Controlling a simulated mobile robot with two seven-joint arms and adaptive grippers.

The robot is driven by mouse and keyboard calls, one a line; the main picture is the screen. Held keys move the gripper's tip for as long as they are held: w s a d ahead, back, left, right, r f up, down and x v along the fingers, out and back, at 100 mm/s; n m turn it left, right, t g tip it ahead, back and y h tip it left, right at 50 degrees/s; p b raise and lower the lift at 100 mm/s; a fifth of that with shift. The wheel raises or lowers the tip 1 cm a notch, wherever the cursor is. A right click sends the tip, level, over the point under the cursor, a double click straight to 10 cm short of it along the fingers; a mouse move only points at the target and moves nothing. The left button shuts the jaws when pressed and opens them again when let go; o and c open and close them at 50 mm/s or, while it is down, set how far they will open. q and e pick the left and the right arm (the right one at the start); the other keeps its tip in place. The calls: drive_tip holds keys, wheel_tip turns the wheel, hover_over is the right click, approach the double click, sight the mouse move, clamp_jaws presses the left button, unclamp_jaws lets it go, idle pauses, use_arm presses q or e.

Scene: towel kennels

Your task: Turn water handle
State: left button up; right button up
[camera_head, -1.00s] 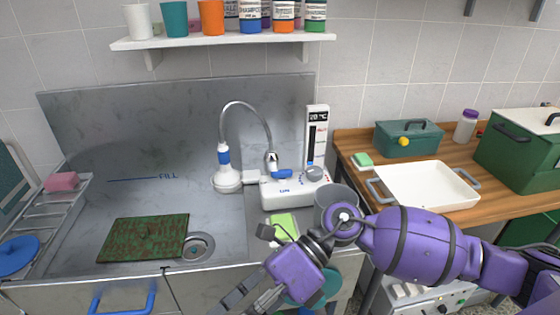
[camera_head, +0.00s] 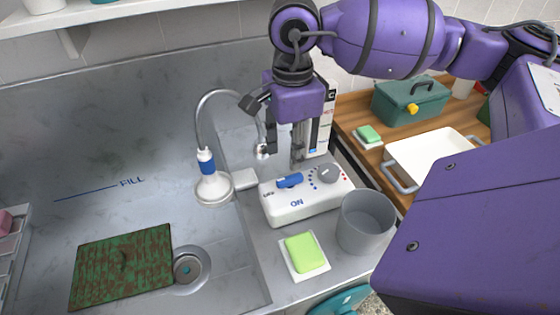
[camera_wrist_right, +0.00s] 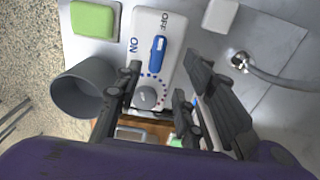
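The water handle is a blue lever (camera_head: 289,180) on a white control box (camera_head: 310,205) beside the sink; the box is marked ON at its front. A grey round knob (camera_head: 328,173) sits to the right of the lever. In the right wrist view the blue handle (camera_wrist_right: 157,56) and the grey knob (camera_wrist_right: 147,96) lie between the spread fingers. My right gripper (camera_head: 285,155) points down above the back of the box, open and empty. It also shows in the right wrist view (camera_wrist_right: 163,78). No contact with the handle is visible. My left gripper is not in view.
The sink holds a green-brown mat (camera_head: 122,265) and a drain (camera_head: 190,268). The showerhead (camera_head: 214,188) stands left of the box. A grey cup (camera_head: 366,222) and a green sponge (camera_head: 304,253) are close in front. A white tray (camera_head: 432,158) is at the right.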

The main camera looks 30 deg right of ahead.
sight(290, 177)
drive_tip(key=f, duration=0.7)
drive_tip(key=shift+s+f, duration=0.15)
drive_tip(key=shift+s, duration=0.1)
clamp_jaws()
